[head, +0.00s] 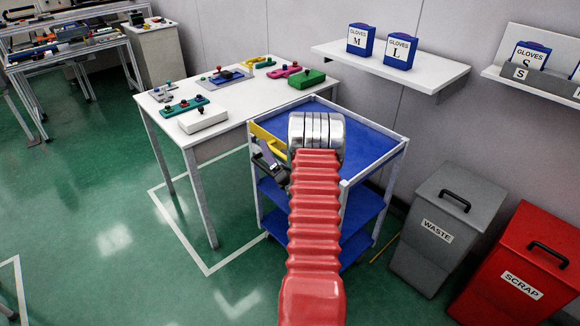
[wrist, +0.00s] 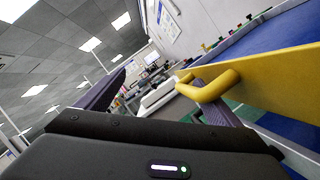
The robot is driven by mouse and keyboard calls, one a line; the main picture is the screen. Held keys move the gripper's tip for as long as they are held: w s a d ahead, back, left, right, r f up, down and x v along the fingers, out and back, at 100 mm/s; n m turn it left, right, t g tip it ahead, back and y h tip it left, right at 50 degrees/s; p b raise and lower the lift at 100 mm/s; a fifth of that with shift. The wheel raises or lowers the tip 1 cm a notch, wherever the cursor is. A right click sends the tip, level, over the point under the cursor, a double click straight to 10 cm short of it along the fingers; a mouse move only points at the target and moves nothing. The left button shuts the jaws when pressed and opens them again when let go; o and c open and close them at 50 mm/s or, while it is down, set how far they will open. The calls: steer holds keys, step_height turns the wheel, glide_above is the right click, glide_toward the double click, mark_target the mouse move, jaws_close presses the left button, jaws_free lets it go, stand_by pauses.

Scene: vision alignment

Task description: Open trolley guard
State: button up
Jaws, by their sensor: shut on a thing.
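The trolley (head: 398,149) has a white frame and blue shelves, and stands beside the white table. Its yellow guard (head: 268,137) is at the trolley's left side, partly hidden by my arm in the head view. In the wrist view the guard (wrist: 285,82) is a flat yellow panel at the right, with a rounded yellow handle (wrist: 228,80) at its left end. My gripper (head: 265,158) is at the handle and shut on it. In the wrist view one purple finger passes by the handle and the other shows further left. The exact contact is partly hidden.
The white table (head: 235,138) with coloured fixtures stands left of the trolley. A grey waste bin (head: 433,245) and a red scrap bin (head: 515,280) stand to the right. A glove shelf (head: 430,78) is on the wall behind. The green floor at left is clear.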

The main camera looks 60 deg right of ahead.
mark_target(282, 156)
steer(key=o, duration=0.3)
steer(key=shift+s+a+r, duration=0.15)
steer(key=shift+s+r, duration=0.2)
steer(key=shift+s, duration=0.2)
steer(key=shift+s+a+r, duration=0.15)
steer(key=shift+s+r, duration=0.2)
steer(key=shift+s, duration=0.2)
steer(key=s+a+r, duration=0.1)
steer(key=s+a, duration=0.1)
steer(key=s, duration=0.3)
steer(key=shift+a+r, duration=0.2)
steer(key=shift+a, duration=0.2)
steer(key=shift+s+a+r+h, duration=0.15)
steer(key=shift+s+r, duration=0.05)
steer(key=shift+s, duration=0.45)
steer(key=shift+s+a+r+h, duration=0.1)
steer(key=shift+s+r+h, duration=0.05)
steer(key=shift+s, duration=0.45)
steer(key=c, duration=1.3)
steer(key=shift+o, duration=0.2)
steer(key=shift+s+a+f, duration=0.1)
steer(key=shift+s+a, duration=0.25)
steer(key=shift+a, duration=0.3)
steer(key=shift+s+a, duration=0.35)
steer(key=shift+a, duration=0.3)
